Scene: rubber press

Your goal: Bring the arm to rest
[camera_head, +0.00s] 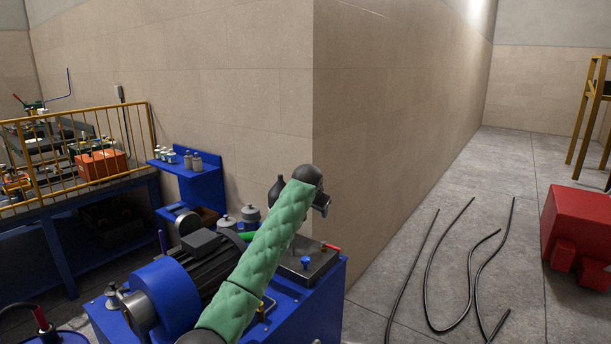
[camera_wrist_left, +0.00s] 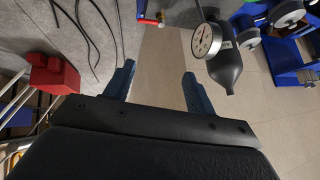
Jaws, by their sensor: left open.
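My left arm, in a green padded sleeve, rises across the blue machine in the head view. Its dark left gripper (camera_head: 322,204) is at the upper end, in front of the wall corner, and shows only small there. In the left wrist view the left gripper (camera_wrist_left: 160,74) has its two blue fingers apart, with nothing between them but the beige wall behind. My right gripper is in neither view.
A blue machine with a motor (camera_head: 190,285) stands close below the arm. A gauge (camera_wrist_left: 206,40) on a dark bottle (camera_wrist_left: 227,68) shows near the fingers. Black hoses (camera_head: 430,270) and a red block (camera_head: 578,228) lie on the floor at right. A railed bench (camera_head: 80,190) stands left.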

